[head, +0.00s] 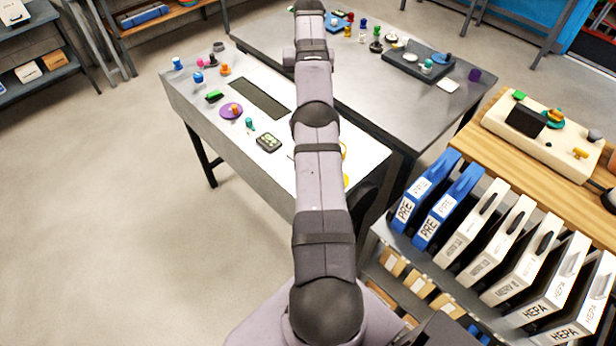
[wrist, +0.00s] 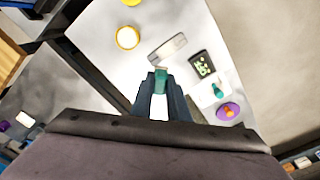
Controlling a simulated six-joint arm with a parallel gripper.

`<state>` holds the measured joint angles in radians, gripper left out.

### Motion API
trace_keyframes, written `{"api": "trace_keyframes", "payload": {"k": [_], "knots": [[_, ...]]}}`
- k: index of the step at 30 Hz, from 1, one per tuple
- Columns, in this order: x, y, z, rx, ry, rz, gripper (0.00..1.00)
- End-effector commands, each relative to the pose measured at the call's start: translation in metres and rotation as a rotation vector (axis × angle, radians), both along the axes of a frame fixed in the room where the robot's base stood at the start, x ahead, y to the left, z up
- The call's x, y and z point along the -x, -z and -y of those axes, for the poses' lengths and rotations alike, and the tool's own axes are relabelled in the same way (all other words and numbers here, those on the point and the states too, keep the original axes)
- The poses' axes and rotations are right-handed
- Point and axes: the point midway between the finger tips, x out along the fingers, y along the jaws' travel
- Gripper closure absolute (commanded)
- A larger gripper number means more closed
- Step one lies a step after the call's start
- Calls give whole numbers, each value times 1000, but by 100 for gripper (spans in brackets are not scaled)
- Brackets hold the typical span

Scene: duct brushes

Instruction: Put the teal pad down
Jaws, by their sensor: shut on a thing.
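In the wrist view my gripper (wrist: 161,73) is shut on the teal pad (wrist: 161,84), a small teal piece between the dark fingertips. It is over the white worktop (wrist: 105,48); I cannot tell whether the pad touches the surface. In the head view my own arm hides the gripper and the pad. A pale grey bar-like piece (wrist: 168,48) lies just beyond the fingertips in the wrist view. Right of it is a dark device with a lit display (wrist: 203,66), also in the head view (head: 268,142).
A small teal item (head: 250,125) and a purple disc (head: 231,111) with an orange piece on it stand left of the device. A yellow ring (wrist: 128,38) is left of the bar. Filter cases (head: 505,235) stand at right.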

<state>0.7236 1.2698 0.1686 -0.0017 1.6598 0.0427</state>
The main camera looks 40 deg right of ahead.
Motion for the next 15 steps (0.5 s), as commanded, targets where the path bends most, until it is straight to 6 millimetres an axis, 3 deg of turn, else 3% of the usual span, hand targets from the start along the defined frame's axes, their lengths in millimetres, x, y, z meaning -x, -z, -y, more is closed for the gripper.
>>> {"api": "trace_keyframes", "payload": {"k": [15], "knots": [[4,-6,-6,-3,-3,-3,100]]}}
